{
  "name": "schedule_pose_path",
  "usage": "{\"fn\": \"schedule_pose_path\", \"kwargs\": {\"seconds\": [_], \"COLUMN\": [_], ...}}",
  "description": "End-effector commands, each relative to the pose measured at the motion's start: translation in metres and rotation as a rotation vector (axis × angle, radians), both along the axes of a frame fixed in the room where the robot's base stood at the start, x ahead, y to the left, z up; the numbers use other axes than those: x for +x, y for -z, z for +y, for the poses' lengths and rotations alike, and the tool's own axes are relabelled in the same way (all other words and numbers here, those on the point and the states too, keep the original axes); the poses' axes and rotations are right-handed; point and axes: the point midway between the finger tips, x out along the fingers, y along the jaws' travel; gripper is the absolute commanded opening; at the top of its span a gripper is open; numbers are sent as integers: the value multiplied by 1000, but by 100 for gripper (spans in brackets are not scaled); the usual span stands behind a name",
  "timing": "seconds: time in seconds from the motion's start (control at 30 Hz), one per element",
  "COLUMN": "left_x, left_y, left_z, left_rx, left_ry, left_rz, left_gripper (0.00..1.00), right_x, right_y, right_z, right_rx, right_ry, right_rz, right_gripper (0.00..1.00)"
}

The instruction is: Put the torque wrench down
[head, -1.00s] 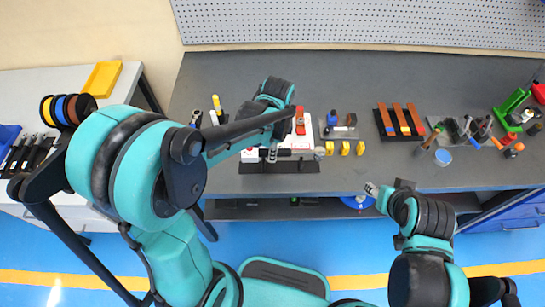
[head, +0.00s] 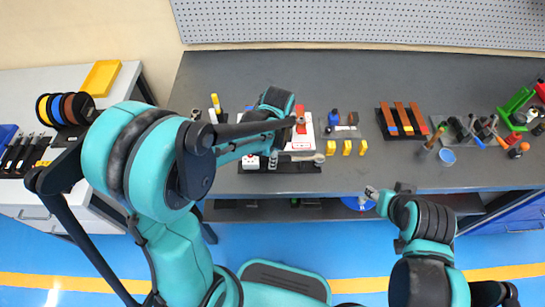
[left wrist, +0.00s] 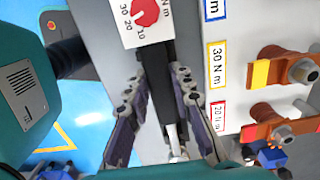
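The torque wrench (head: 317,158) lies along the black holder (head: 295,168) near the bench's front edge, with its light metal end at the right. My left gripper (head: 272,162) is over the left half of this holder and partly covers the wrench. In the left wrist view my left gripper (left wrist: 155,80) has its two fingers spread apart. The black holder runs between them, and a bright metal shaft (left wrist: 174,140) shows low between the fingers. I cannot tell whether either finger touches it. My right gripper (head: 372,192) is small in view in front of the bench; its fingers are unclear.
A white box with a red dial (left wrist: 142,14) sits at the holder's left end. A white board with red and brown parts (head: 303,138) is just behind. Yellow blocks (head: 347,148) stand to the right, then brown bars (head: 403,120).

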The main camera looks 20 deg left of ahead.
Motion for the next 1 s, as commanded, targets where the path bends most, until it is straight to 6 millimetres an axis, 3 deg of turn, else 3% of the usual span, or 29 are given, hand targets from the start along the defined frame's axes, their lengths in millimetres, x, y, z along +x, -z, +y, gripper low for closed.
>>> {"fn": "schedule_pose_path", "kwargs": {"seconds": [0.07, 0.47, 0.57, 0.8, 1.0], "left_x": [0, 0, 0, 1, 1], "left_y": [0, -8, -22, -78, -115], "left_z": [0, 0, 0, -3, -5], "left_rx": [0, 0, 0, 0, 0], "left_ry": [0, 0, 0, 0, 0], "left_rz": [0, 0, 0, 0, 0], "left_gripper": [42, 42, 42, 42, 42], "right_x": [0, 0, 0, 0, 0], "right_y": [-1, -7, -17, -36, -47], "right_z": [0, 0, 0, 0, 0], "right_rx": [0, 0, 0, 0, 0], "right_ry": [0, 0, 0, 0, 0], "right_rz": [0, 0, 0, 0, 0], "right_gripper": [45, 45, 45, 45, 45]}}
